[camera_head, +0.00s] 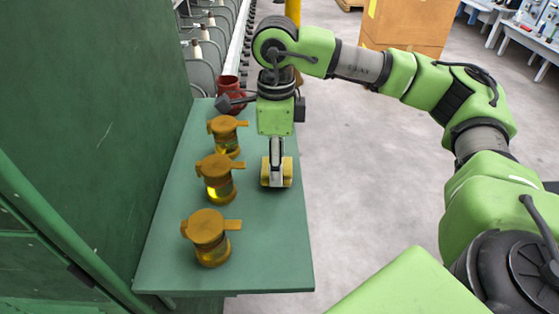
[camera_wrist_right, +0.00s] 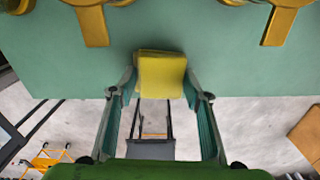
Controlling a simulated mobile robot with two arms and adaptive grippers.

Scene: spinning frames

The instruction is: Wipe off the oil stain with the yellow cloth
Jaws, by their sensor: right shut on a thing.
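The yellow cloth (camera_head: 287,172) is a small folded block at the right side of the green shelf (camera_head: 266,255). My right gripper (camera_head: 277,183) points down over the shelf and is shut on the cloth. In the right wrist view the cloth (camera_wrist_right: 161,72) sits between the two fingertips of my right gripper (camera_wrist_right: 162,88). I cannot tell whether the cloth touches the shelf top. No oil stain shows on the visible shelf surface; the gripper and cloth may hide part of it. My left gripper is not in view.
Three amber-brown lidded jars stand along the shelf's left: a far one (camera_head: 226,137), a middle one (camera_head: 217,178) and a near one (camera_head: 207,237). A dark red pot (camera_head: 230,95) is at the back. A green cabinet wall (camera_head: 80,120) borders the left. The shelf's front right is clear.

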